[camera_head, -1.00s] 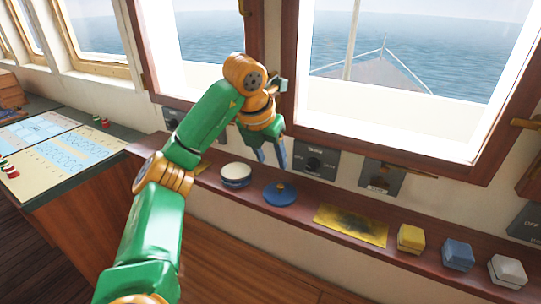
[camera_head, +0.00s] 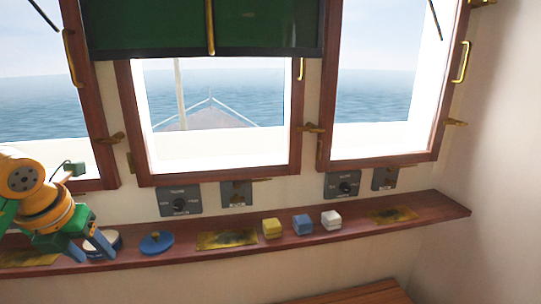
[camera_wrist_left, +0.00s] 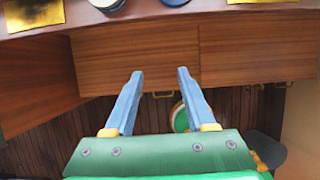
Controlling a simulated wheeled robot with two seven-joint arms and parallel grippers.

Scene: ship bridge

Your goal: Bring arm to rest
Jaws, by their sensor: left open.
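My left arm comes in at the left edge of the head view. Its gripper (camera_head: 90,250) points down in front of the ledge, by a round white and blue container (camera_head: 113,238), which it partly covers. In the left wrist view the two blue fingers (camera_wrist_left: 160,72) stand apart with nothing between them. Drawer fronts and floor show beyond them. Whether a finger touches the container or ledge, I cannot tell. My right gripper is in neither view.
The wooden ledge (camera_head: 360,222) under the windows carries a blue round lid (camera_head: 156,243), a brass plate (camera_head: 227,240), and yellow (camera_head: 271,228), blue (camera_head: 302,225) and white (camera_head: 331,220) blocks. Dark switch panels (camera_head: 180,200) are on the wall above.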

